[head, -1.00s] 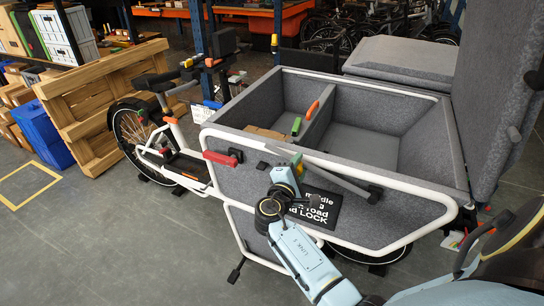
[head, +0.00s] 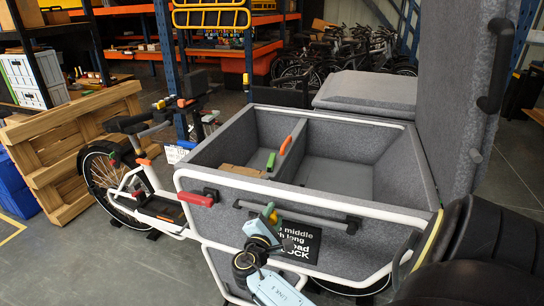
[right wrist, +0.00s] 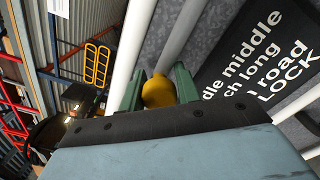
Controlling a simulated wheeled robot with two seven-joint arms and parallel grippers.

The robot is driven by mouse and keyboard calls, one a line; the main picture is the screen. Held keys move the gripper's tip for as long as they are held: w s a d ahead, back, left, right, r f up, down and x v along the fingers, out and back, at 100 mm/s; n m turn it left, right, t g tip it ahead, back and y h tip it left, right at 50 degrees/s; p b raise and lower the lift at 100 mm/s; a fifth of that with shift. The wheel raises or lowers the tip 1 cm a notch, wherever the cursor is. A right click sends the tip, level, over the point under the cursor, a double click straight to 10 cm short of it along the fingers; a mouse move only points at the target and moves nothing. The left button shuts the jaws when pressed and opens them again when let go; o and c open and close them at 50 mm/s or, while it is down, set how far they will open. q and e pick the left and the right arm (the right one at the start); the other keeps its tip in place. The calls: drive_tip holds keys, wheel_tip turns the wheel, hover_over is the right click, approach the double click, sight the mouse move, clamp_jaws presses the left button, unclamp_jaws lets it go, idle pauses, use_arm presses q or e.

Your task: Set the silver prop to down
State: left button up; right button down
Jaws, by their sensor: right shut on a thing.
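The silver prop (head: 310,217) is a thin grey bar along the front face of the grey cargo box (head: 205,228). It runs nearly level, sloping slightly down to the dark mount (head: 352,225) at its right end. Its left end is at a small dark bracket (head: 238,204). My right gripper (head: 269,213) is at the prop's left part. In the right wrist view its green fingers (right wrist: 160,90) are shut on a yellow rounded piece (right wrist: 158,91), which seems to belong to the prop. Whether the bar's end touches the bracket is unclear. My left gripper is not in view.
The raised grey lid (head: 450,90) stands upright at the right. A white tube frame (head: 400,215) edges the box, with a red handle (head: 197,198) at the left. A black label (head: 290,240) is below the prop.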

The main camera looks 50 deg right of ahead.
drive_tip(key=c, duration=1.1)
unclamp_jaws()
drive_tip(key=shift+d+f, duration=0.1)
drive_tip(key=shift+d, duration=0.05)
drive_tip(key=v, duration=1.3)
drive_tip(key=shift+s+a, duration=0.15)
drive_tip(key=shift+a, duration=0.15)
